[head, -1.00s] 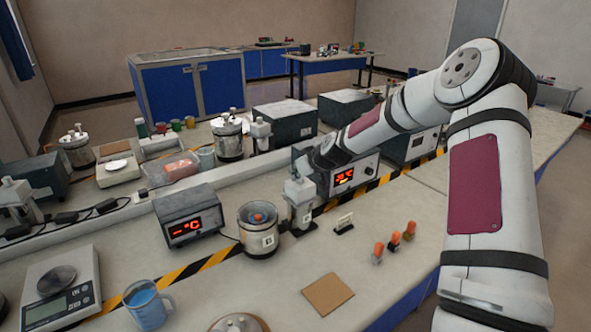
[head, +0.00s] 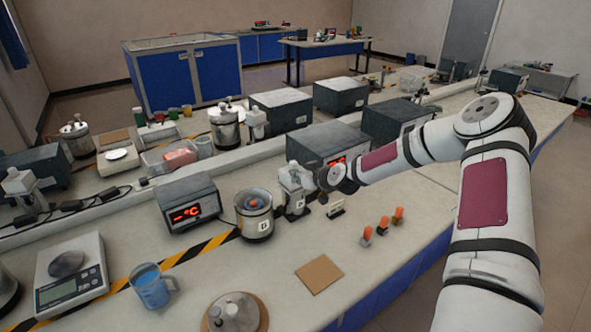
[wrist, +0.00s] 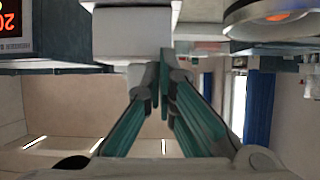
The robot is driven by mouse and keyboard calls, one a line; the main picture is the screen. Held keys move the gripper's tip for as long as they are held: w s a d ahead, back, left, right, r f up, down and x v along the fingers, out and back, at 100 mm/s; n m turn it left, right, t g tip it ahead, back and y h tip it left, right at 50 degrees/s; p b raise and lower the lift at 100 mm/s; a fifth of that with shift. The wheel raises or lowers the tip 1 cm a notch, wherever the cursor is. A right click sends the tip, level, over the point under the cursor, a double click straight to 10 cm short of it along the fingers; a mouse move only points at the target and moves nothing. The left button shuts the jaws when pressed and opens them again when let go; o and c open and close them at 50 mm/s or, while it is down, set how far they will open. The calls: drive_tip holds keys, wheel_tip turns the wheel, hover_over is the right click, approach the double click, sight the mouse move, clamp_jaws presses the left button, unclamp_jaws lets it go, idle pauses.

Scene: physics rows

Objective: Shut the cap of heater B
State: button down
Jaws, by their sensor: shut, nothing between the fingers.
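Heater B (head: 254,222) is a metal pot marked B, standing open at the front of its dark control box (head: 187,208) with a red display. A small orange and blue piece (head: 252,203) shows inside. A white upright unit (head: 296,192) stands just to its right. A metal lid-like piece with knobs (head: 235,313) rests on a round brown base at the front edge of the picture. My gripper (wrist: 160,72) is shut and empty, its tips close to a white block (wrist: 132,36) in the wrist view; contact is unclear. The head view shows my gripper (head: 322,178) beside the white unit.
Three orange-topped vials (head: 382,228), a small sign (head: 335,207) and a brown square pad (head: 318,274) lie to the right. A blue mug (head: 150,287) and a scale (head: 72,275) are at the left. More control boxes stand behind.

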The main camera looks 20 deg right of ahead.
drive_tip(key=shift+s+f, duration=0.35)
drive_tip(key=shift+f, duration=0.3)
